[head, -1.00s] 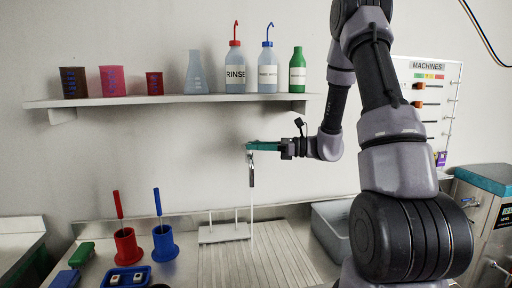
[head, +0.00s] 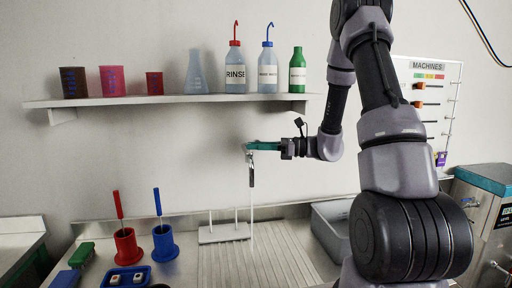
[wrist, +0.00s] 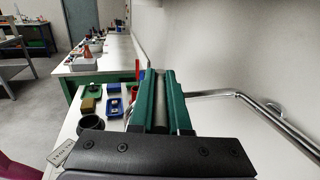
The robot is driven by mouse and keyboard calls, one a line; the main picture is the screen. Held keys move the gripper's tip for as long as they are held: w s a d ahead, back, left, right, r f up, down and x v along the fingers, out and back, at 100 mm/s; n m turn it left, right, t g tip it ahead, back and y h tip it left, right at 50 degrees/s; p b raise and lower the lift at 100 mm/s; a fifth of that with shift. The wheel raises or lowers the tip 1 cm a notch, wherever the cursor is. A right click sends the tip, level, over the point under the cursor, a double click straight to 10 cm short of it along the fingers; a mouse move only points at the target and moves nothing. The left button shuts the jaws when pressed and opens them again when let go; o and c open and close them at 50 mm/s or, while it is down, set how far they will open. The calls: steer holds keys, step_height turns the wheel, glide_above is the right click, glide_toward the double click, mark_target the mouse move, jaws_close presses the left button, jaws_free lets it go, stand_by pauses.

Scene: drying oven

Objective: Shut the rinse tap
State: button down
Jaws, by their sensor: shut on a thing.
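My gripper (head: 250,147) is in front of the wall below the shelf, its teal fingers pointing left. In the wrist view its fingers (wrist: 160,80) are closed around a grey rod (wrist: 161,98), which looks like the tap's lever. A bent steel pipe (wrist: 255,104), apparently part of the rinse tap, runs along the wall to the right of the fingers. In the head view a small grey piece (head: 252,177) hangs just below the fingertips. A thin pale line, perhaps water, drops from it toward the ribbed drainboard (head: 225,262). The tap's body is mostly hidden.
The shelf (head: 175,100) with beakers and bottles is above my gripper. Red (head: 127,245) and blue (head: 165,243) holders stand at the left of the counter. A white peg rack (head: 222,234) and a grey basin (head: 330,225) are below.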

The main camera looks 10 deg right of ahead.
steer(key=shift+w+g, duration=0.1)
steer(key=shift+g, duration=0.2)
stand_by(0.4)
steer(key=shift+w+n+g, duration=0.1)
steer(key=shift+n+g, duration=0.4)
steer(key=shift+w+n+g+y, duration=0.15)
steer(key=shift+n+g+y, duration=0.15)
steer(key=shift+n+g, duration=1.25)
steer(key=shift+m+g, duration=0.35)
steer(key=c, duration=0.9)
jaws_free()
steer(key=d, duration=1.1)
steer(key=shift+w, duration=0.1)
